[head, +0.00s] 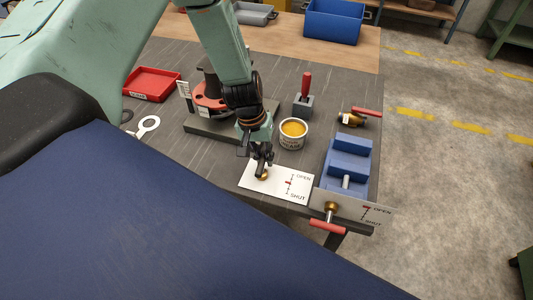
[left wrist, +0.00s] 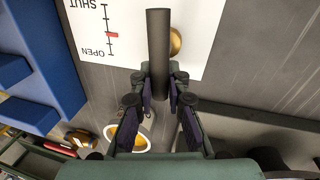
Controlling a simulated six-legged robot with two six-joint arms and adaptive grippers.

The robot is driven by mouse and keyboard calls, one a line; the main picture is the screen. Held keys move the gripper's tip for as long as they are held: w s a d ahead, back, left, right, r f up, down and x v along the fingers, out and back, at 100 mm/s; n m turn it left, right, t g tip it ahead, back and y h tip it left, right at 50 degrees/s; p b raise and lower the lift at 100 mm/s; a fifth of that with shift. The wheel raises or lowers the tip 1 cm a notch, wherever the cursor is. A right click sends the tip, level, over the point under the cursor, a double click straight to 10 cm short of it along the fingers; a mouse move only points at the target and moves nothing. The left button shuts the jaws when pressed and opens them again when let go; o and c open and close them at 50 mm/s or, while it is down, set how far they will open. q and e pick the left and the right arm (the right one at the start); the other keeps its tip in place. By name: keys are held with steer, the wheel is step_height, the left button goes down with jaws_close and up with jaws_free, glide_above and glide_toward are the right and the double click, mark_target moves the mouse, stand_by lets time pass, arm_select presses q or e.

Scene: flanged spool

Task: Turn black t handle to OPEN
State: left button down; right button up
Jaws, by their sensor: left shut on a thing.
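The black T handle (left wrist: 158,42) shows as a dark bar in the left wrist view, with a brass part (left wrist: 176,42) beside it. My left gripper (left wrist: 159,88) is shut on the bar, one finger on each side. In the head view the left gripper (head: 260,160) reaches down to the handle over a white plate (head: 280,188), with the brass part (head: 265,176) just below. The plate has a scale marked OPEN and SHUT, and its red mark (head: 289,183) stands between the two words. The gripper partly hides the handle in the head view. My right gripper is not in view.
A second valve with a red handle (head: 327,226) and its own OPEN/SHUT plate (head: 372,212) is at the table's front edge. A blue block fixture (head: 346,165), a yellow-topped can (head: 292,134) and a red tray (head: 151,84) stand nearby. Bare table (head: 225,160) lies left of the plate.

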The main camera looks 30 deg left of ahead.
arm_select(q)
steer(key=n, duration=0.3)
steer(key=a+n+t+p, duration=0.1)
steer(key=shift+r+n, duration=0.25)
steer(key=shift+n, duration=0.15)
steer(key=shift+s+a+n+y, duration=0.1)
steer(key=shift+a+n+y, duration=0.1)
steer(key=shift+n, duration=0.55)
steer(key=shift+s+a+n+y, duration=0.1)
steer(key=shift+n+y, duration=0.1)
steer(key=shift+n, duration=0.55)
steer(key=shift+s+n+t, duration=0.1)
steer(key=shift+n+t, duration=0.2)
steer(key=shift+n, duration=0.6)
steer(key=n, duration=0.2)
steer(key=s+n+y+b, duration=0.1)
steer(key=shift+a+f+n, duration=0.1)
steer(key=shift+a+n, duration=0.05)
steer(key=shift+n, duration=0.25)
steer(key=shift+s+n+y+b, duration=0.2)
steer(key=shift+n+b, duration=0.15)
steer(key=shift+n, duration=0.5)
steer(key=shift+s+n+y+b, duration=0.2)
steer(key=shift+n+b, duration=0.15)
steer(key=shift+n, duration=0.5)
